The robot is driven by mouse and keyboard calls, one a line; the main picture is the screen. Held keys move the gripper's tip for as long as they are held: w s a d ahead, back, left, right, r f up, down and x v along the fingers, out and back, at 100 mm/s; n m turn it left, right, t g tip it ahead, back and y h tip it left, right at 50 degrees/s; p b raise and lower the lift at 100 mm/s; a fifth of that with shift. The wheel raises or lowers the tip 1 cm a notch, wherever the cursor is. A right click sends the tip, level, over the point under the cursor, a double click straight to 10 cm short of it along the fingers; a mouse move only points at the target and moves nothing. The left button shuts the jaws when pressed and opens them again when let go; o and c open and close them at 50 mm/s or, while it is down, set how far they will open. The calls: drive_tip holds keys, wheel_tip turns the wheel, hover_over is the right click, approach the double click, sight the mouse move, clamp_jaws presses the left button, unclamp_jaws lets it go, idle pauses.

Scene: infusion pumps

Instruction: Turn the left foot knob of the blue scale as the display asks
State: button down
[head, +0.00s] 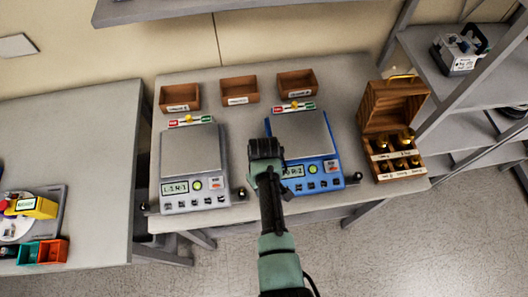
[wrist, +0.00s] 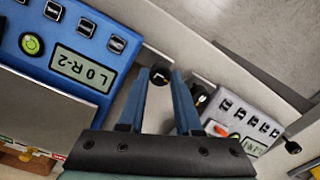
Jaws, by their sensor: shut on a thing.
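The blue scale (head: 305,145) stands on the bench, and it fills the left of the wrist view (wrist: 60,45). Its display (wrist: 82,68) reads "L0 R-2" in the wrist view; my gripper partly covers it in the head view. My gripper (wrist: 161,82) is at the scale's front left corner. Its two blue fingers are shut on the black left foot knob (wrist: 160,74), one finger on each side. In the head view my gripper (head: 266,158) hides this knob. The blue scale's right foot knob (head: 357,177) is free.
A grey scale (head: 192,150) stands close on the left; its right foot knob (head: 241,193) is near my gripper. Brown bins (head: 239,91) line the bench's back. An open wooden box with brass weights (head: 394,135) stands right. The bench's front edge is close.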

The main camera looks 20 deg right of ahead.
idle(0.3)
drive_tip(key=c, duration=0.6)
unclamp_jaws()
wheel_tip(320, 180, up, 13)
drive_tip(key=b, duration=0.1)
idle(0.4)
